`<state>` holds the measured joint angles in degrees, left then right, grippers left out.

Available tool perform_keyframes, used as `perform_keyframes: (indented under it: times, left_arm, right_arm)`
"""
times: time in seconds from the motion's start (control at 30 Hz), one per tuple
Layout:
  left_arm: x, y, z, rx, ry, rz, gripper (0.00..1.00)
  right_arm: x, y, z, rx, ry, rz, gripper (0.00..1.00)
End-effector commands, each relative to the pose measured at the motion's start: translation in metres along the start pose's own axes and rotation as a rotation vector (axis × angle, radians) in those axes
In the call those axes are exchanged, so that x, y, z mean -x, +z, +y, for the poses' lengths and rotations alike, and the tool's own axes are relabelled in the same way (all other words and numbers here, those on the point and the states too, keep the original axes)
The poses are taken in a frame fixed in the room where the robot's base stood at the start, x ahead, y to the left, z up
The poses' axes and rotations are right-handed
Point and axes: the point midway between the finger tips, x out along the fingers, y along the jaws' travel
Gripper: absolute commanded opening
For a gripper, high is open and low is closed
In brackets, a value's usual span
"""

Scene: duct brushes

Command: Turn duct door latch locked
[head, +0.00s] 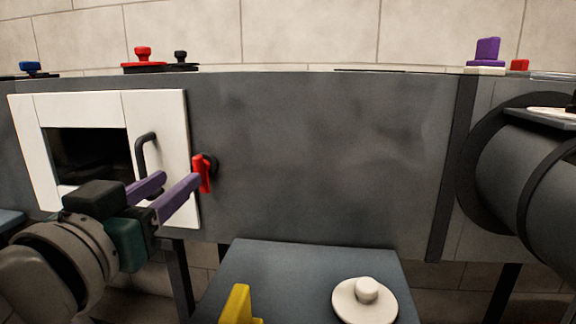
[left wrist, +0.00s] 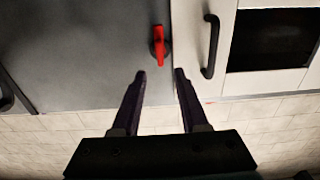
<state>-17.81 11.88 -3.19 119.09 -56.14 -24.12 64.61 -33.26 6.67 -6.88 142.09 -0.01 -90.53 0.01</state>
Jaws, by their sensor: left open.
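The red latch (head: 202,174) sits on a dark round base on the grey duct wall, just right of the white duct door (head: 113,112). Its lever stands roughly upright in the picture. The door lies flat against the duct and has a dark window and a black handle (head: 146,152). My left gripper (head: 178,180) is open and empty, its purple fingers pointing at the latch area. In the left wrist view the latch (left wrist: 159,46) lies ahead of the fingertips (left wrist: 160,74), between their lines, apart from them. My right gripper is not in view.
A blue-grey table (head: 280,270) stands below the duct, with a white knobbed disc (head: 364,300) and a yellow object (head: 238,304). Red, black, blue and purple knobbed items sit on top of the duct. A large round pipe (head: 525,175) juts out at the right.

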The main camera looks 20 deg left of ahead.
Motion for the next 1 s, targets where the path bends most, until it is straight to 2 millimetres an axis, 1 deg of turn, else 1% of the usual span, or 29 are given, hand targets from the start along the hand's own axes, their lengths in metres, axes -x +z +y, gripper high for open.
perform_keyframes:
  times: [0.03,0.1,0.2,0.33,0.5,0.77,1.0]
  left_arm:
    - [-0.011,-0.002,0.0,-0.003,0.001,0.004,0.44]
    - [-0.024,-0.002,-0.001,-0.003,-0.001,0.003,0.44]
    - [-0.04,-0.001,-0.001,-0.002,-0.001,0.003,0.44]
    - [-0.056,0.0,0.0,-0.002,-0.001,0.001,0.44]
    - [-0.065,0.001,-0.001,0.0,-0.002,-0.001,0.44]
    - [-0.066,0.0,-0.001,0.0,-0.002,-0.001,0.44]
    - [-0.066,0.0,-0.001,0.0,-0.002,-0.001,0.17]
  right_arm:
    - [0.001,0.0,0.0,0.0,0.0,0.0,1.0]
    - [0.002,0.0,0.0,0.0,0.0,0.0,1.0]
    - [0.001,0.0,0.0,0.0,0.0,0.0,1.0]
    - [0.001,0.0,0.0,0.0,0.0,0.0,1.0]
    - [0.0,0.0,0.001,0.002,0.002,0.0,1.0]
    - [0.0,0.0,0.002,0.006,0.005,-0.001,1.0]
    - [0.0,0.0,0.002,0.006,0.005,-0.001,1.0]
